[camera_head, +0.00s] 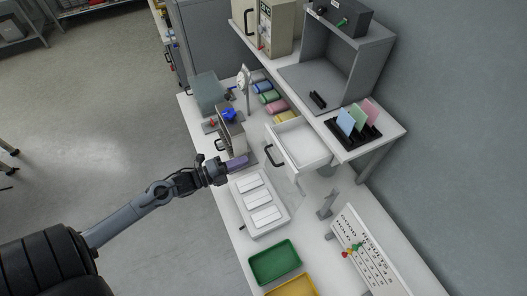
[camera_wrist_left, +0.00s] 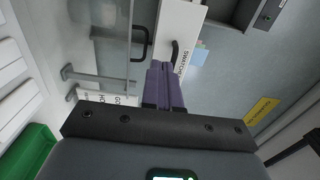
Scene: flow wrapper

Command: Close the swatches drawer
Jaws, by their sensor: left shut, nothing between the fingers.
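The swatches drawer (camera_head: 303,150) is white and stands pulled out from under the raised shelf in the head view, its empty-looking inside showing. Its black handle (camera_head: 268,155) faces left. In the left wrist view the drawer front (camera_wrist_left: 182,22) shows with part of its label, and a dark handle (camera_wrist_left: 174,52) is beside the label. My left gripper (camera_head: 244,161) has purple fingers, shut and empty, a short way left of the handle in the head view. The closed fingers (camera_wrist_left: 165,80) point toward the drawer front in the wrist view. My right gripper is not in view.
A tray with white packs (camera_head: 258,203) lies below the gripper, with a green tray (camera_head: 275,262) nearer. The flow wrapper (camera_head: 231,130) stands close behind the gripper. A black rack of coloured cards (camera_head: 352,127) sits on the shelf. A results board (camera_head: 366,255) stands right.

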